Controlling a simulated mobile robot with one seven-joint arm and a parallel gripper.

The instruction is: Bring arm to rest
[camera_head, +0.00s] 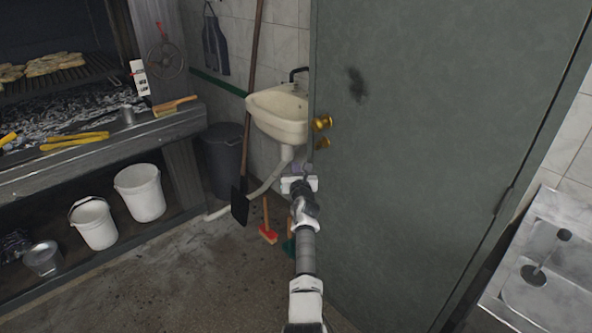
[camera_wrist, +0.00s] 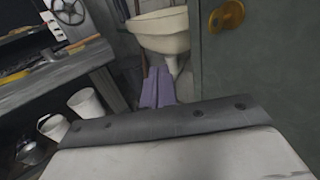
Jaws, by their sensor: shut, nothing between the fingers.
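My arm reaches forward from the bottom middle of the head view. My gripper (camera_head: 306,169) is at its far end, in front of the green door (camera_head: 420,130) and below the brass knob (camera_head: 322,123). In the wrist view, the purple fingers of my gripper (camera_wrist: 156,86) are together with nothing between them. They point toward the floor area under the cream sink (camera_wrist: 165,30). The brass knob (camera_wrist: 228,15) shows at the upper right there, apart from the fingers.
A grill counter (camera_head: 95,150) with yellow tongs (camera_head: 75,138) stands at left, white buckets (camera_head: 140,192) below it. A shovel (camera_head: 240,200) and a red brush (camera_head: 268,234) stand near the sink. A metal basin (camera_head: 545,265) is at right. Floor at lower left is clear.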

